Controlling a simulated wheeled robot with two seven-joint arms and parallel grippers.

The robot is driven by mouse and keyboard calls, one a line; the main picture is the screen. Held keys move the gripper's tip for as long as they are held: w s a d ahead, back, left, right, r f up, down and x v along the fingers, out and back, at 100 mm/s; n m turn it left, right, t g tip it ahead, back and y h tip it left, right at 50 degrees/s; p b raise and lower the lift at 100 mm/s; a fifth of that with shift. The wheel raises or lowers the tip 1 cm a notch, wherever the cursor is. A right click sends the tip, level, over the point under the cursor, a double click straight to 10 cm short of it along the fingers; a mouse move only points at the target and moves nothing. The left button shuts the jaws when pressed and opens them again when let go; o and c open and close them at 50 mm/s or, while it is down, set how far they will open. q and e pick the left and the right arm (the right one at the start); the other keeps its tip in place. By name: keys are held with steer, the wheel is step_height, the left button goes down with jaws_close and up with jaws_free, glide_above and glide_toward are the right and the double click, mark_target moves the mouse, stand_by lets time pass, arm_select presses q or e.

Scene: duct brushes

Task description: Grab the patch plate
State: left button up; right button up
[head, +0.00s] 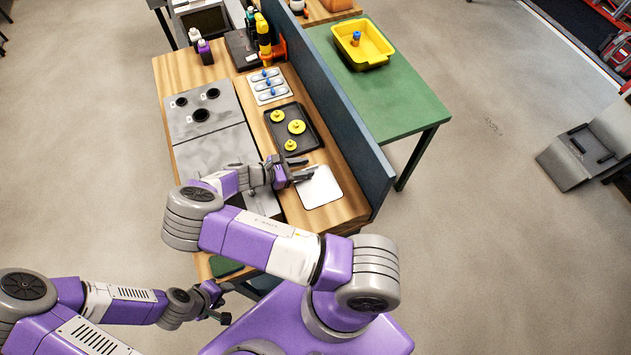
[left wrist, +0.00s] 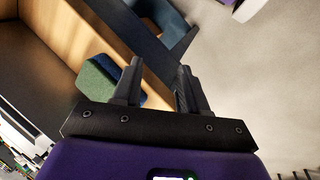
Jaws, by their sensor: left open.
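A pale, flat square plate (head: 322,190), which looks like the patch plate, lies on the near right part of the wooden bench. My right gripper (head: 305,168) is at its far left edge, with its fingers apart and nothing seen between them. I cannot tell whether it touches the plate. My left gripper (head: 222,303) is low beside the bench's near end, open and empty. In the left wrist view its two fingers (left wrist: 160,88) stand apart, and the plate is not recognisable there.
A dark tray (head: 317,131) with yellow round pieces and a rack (head: 268,86) with blue-knobbed parts lie beyond the plate. Metal panels (head: 203,106) cover the bench's left. A blue divider (head: 340,110) borders its right. A green-and-blue block (left wrist: 104,80) is near my left fingers.

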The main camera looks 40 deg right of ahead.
steer(key=shift+x, duration=0.9)
steer(key=shift+c, duration=0.3)
jaws_close()
steer(key=shift+r, duration=0.1)
